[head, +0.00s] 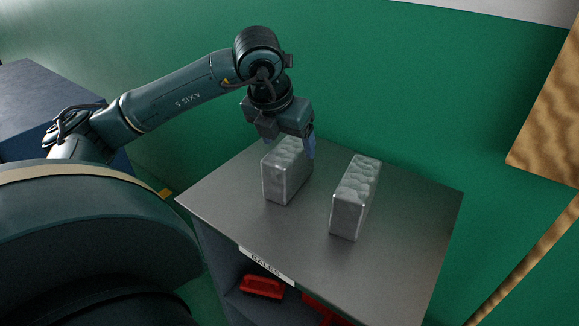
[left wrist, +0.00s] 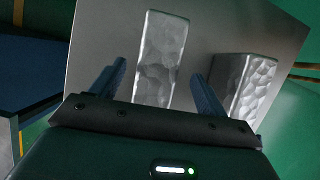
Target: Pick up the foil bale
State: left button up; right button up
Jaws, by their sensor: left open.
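Two silvery, crinkled foil bales stand on a grey metal table top (head: 300,235). The left bale (head: 286,172) is under my left gripper (head: 290,150) in the head view, which hides part of its back top edge. In the left wrist view this bale (left wrist: 162,55) lies between the two open fingers (left wrist: 160,88), with a gap on each side. The other bale (head: 354,200) stands apart to the right, and it also shows right of the fingers in the left wrist view (left wrist: 250,88). My left gripper is open and empty. My right gripper is not in view.
A label (head: 266,265) is on the table's front edge. Red items (head: 262,287) lie on the shelf below. A blue block-like unit (head: 45,95) stands at the far left. A green wall is behind the table. The table's right side is clear.

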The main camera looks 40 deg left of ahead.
aim_at(289, 147)
pick_arm(q)
jog(key=shift+x, duration=1.75)
jog(key=shift+a+f+b, duration=0.1)
jog(key=shift+f+b, duration=0.15)
jog(key=shift+b, duration=0.2)
jog(key=c, duration=1.2)
